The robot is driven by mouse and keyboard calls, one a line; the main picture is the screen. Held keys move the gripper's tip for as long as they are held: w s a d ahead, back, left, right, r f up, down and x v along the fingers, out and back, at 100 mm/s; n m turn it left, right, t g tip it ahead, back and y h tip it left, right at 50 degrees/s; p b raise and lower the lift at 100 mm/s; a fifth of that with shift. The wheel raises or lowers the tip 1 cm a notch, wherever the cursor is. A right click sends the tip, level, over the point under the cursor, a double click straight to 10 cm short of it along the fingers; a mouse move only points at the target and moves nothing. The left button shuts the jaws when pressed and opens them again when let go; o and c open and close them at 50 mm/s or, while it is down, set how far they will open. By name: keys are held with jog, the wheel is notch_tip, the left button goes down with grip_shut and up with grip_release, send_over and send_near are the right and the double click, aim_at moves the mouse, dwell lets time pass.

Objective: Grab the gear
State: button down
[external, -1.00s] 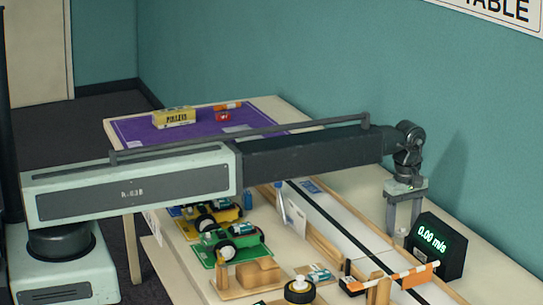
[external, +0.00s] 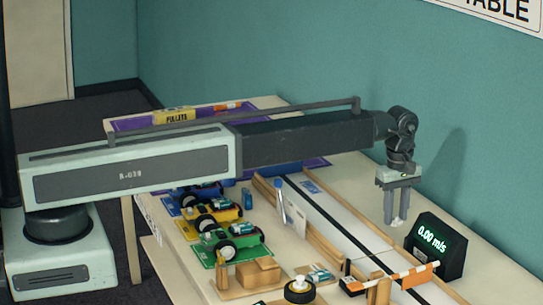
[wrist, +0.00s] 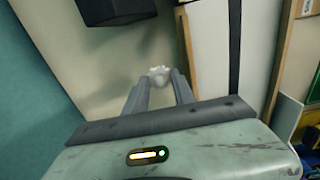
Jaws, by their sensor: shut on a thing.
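A small white gear (wrist: 159,72) sits between the fingertips of my gripper (wrist: 158,78) in the wrist view. In the external view the gear (external: 398,222) shows as a small pale piece at the tips of my gripper (external: 396,218). My gripper is shut on it and points down, above the pale table to the right of the track. The fingers hide part of the gear.
A black speed display (external: 436,246) reading 0.00 m/s stands close to the right of my gripper. The track (external: 325,222) with wooden side rails runs to the left. An orange and white striped bar (external: 405,278) crosses the track in front. Toy cars (external: 230,243) stand further left.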

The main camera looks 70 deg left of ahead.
jog(key=s, duration=0.9)
jog(key=s+r+p, duration=0.1)
jog(key=s, duration=0.3)
jog(key=shift+s, duration=0.2)
